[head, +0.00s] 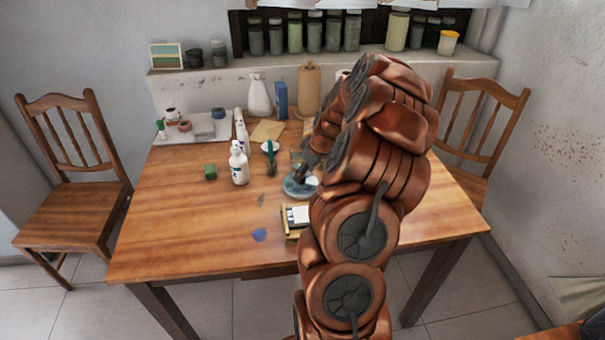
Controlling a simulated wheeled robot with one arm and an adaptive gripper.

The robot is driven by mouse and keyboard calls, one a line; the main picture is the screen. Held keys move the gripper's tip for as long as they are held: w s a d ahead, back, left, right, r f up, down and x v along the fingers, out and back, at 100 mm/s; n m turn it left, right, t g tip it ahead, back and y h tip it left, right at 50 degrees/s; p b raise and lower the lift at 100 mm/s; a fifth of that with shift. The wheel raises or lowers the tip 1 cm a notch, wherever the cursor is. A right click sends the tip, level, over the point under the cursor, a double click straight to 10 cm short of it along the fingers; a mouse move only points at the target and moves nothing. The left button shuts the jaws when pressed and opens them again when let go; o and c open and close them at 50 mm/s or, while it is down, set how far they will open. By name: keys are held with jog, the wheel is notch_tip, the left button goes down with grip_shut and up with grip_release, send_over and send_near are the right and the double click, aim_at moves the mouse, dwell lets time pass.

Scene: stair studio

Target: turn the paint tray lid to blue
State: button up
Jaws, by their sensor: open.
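A round blue-grey object (292,191), which looks like the paint tray, lies on the wooden table near its middle. A pale patch shows at its right side. Its colour marks are too small to read, so I cannot tell which colour the lid is at. My gripper (307,172) is open, just above the far right part of the tray. I cannot tell whether it touches the lid. My copper-coloured arm hides what is behind and to the right of it.
A small box with white cards (297,215) lies in front. The table's left front is mostly clear. Chairs flank the table.

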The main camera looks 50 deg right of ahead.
jog(key=shift+x, duration=1.3)
jog(key=shift+c, duration=0.3)
grip_shut()
